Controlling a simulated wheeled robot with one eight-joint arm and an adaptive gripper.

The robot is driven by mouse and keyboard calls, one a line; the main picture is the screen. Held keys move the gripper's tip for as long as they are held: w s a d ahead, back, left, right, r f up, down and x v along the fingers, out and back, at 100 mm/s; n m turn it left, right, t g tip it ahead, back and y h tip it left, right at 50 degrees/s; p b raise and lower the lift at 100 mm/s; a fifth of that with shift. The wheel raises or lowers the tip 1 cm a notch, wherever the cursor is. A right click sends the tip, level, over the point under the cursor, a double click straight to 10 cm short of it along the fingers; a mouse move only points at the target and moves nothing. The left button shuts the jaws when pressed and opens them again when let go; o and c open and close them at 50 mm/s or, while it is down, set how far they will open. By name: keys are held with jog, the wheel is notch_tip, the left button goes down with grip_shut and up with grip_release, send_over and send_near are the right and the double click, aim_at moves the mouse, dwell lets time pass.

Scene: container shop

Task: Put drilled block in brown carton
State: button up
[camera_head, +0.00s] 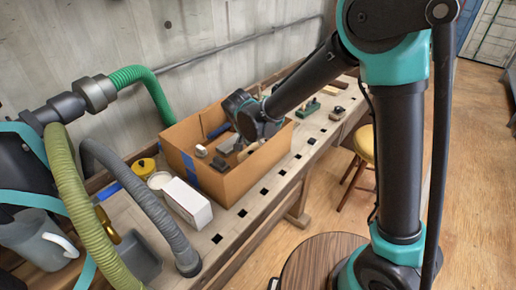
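The brown carton (234,187) stands open on the workbench, left of centre, with blue tape on its front left corner. My arm reaches down over it from the right, and its dark wrist is above the carton's right part. My gripper (229,147) is low inside or just over the carton; its fingers are small and partly hidden by the wrist. A grey block-like shape shows by the fingertips, but I cannot tell whether it is the drilled block, a held thing or part of the gripper. No drilled block can be made out for sure.
In the carton lie a small pale piece (201,151) and a dark piece (220,163). A white box (187,204), a yellow-lidded tin (144,167) and hoses (140,200) crowd the left. Small tools and a green piece (308,108) lie beyond the carton. A stool (364,143) stands right.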

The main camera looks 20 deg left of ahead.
jog(key=shift+o, duration=1.1)
jog(key=shift+r, duration=0.1)
jog(key=v, duration=1.2)
